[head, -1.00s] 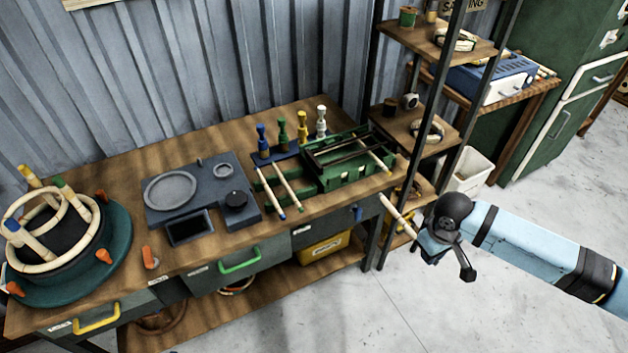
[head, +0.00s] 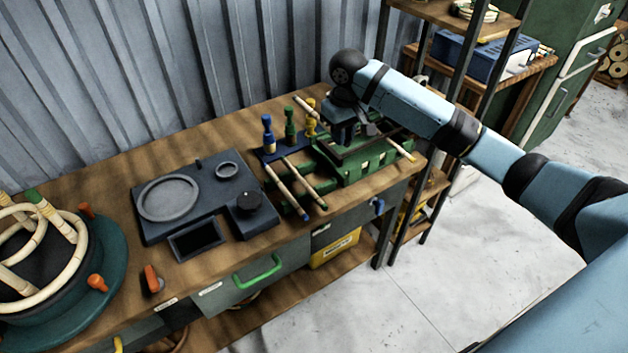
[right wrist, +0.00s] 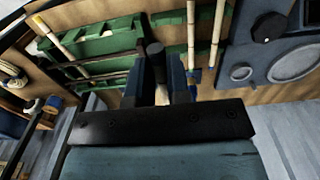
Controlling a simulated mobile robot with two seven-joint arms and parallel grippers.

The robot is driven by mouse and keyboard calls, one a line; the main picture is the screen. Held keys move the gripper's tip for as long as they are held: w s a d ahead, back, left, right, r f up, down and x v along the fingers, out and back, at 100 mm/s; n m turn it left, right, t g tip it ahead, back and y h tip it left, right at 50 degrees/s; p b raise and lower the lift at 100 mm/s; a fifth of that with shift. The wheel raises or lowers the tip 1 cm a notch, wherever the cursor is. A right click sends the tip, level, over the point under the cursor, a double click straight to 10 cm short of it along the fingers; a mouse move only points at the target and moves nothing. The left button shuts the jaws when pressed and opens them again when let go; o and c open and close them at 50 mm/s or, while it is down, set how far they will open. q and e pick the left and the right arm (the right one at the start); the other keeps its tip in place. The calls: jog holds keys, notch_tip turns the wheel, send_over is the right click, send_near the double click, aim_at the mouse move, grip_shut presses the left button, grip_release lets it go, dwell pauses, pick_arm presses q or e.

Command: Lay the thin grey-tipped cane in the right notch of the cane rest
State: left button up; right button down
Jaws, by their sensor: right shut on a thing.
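My right gripper (head: 345,132) is over the back right of the workbench, above the green tray. It is shut on a pale cane (head: 305,109), which sticks out up and left. In the right wrist view a dark grey tip (right wrist: 154,48) shows between the gripper's fingers (right wrist: 160,88). The cane rest seems to be the low green bars (head: 293,209) left of the tray. My left gripper is not in view.
The green tray (head: 372,173) holds dark rods and a yellow-tipped cane (head: 400,150). Blue, green and yellow-capped bottles (head: 290,127) stand close behind the rest. A dark fixture (head: 195,205) lies to the left. A shelf rack stands right of the bench.

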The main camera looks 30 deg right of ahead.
notch_tip(320, 180, down, 18)
jog(key=shift+s+f, duration=0.15)
jog(key=shift+f, duration=0.35)
jog(key=shift+f, duration=0.1)
jog(key=c, duration=1.1)
grip_release()
jog(key=shift+d, duration=0.1)
